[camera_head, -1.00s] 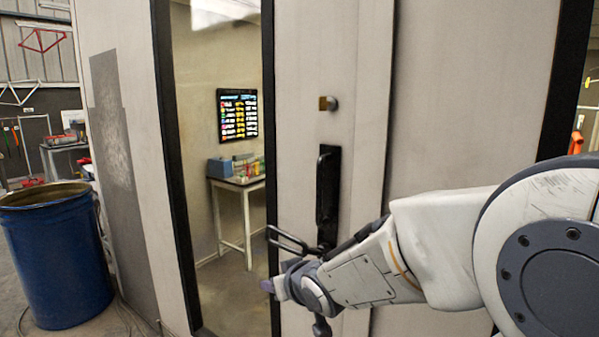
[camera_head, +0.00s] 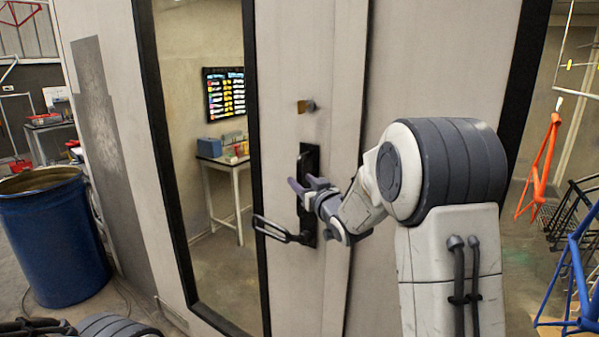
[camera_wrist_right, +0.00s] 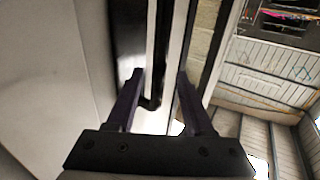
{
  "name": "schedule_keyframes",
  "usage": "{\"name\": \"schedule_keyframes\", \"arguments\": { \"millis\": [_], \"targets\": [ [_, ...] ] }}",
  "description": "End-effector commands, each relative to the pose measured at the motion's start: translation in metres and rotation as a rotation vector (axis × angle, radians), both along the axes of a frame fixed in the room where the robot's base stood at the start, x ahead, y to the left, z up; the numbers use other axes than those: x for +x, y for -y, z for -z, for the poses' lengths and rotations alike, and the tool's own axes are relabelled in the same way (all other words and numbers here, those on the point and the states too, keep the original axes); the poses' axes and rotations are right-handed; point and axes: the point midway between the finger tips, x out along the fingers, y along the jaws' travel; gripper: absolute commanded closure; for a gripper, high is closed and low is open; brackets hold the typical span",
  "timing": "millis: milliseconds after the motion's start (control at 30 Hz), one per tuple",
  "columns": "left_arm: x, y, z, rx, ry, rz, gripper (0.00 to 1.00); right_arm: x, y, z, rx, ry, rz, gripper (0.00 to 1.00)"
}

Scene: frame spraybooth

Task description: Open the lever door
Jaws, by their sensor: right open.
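The pale door (camera_head: 283,75) with a tall glass pane stands in front of me and looks closed. Its black handle plate (camera_head: 309,158) is upright on the door, with a looped black lever (camera_head: 281,231) pointing left from its lower part. My right gripper (camera_head: 303,186) is open and empty in front of the plate, above the lever. In the right wrist view its two fingers (camera_wrist_right: 160,88) are spread, with black handle parts (camera_wrist_right: 131,35) seen beyond and between them. I cannot tell whether they touch. My left gripper does not show clearly.
A brass-coloured lock knob (camera_head: 306,106) sits above the handle. A blue drum (camera_head: 63,245) stands on the floor at the left. An orange frame (camera_head: 541,165) and a blue frame (camera_head: 578,275) are at the right. A table (camera_head: 222,165) shows through the glass.

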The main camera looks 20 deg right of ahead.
Motion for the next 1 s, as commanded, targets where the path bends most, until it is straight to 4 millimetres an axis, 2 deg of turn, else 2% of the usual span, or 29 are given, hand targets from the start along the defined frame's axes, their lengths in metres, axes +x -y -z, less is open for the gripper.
{"name": "schedule_keyframes", "arguments": {
  "millis": [33,200,500,533,600,667,1000],
  "targets": [
    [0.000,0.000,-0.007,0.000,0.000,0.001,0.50,0.007,0.000,-0.003,0.001,-0.001,0.000,0.48],
    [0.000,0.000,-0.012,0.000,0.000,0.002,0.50,0.020,0.000,-0.001,0.000,-0.002,0.001,0.48],
    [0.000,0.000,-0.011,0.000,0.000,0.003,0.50,0.022,0.001,0.000,0.000,0.000,0.003,0.48],
    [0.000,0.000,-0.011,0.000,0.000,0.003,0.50,0.022,0.001,0.000,0.000,0.000,0.004,0.52],
    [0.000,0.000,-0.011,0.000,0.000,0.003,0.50,0.022,0.001,0.000,0.000,0.000,0.004,0.79],
    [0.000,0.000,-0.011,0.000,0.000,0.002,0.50,0.022,0.002,0.000,0.000,0.000,0.004,1.00],
    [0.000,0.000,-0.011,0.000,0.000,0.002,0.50,0.022,0.002,0.000,0.000,-0.001,0.004,1.00]
  ]
}}
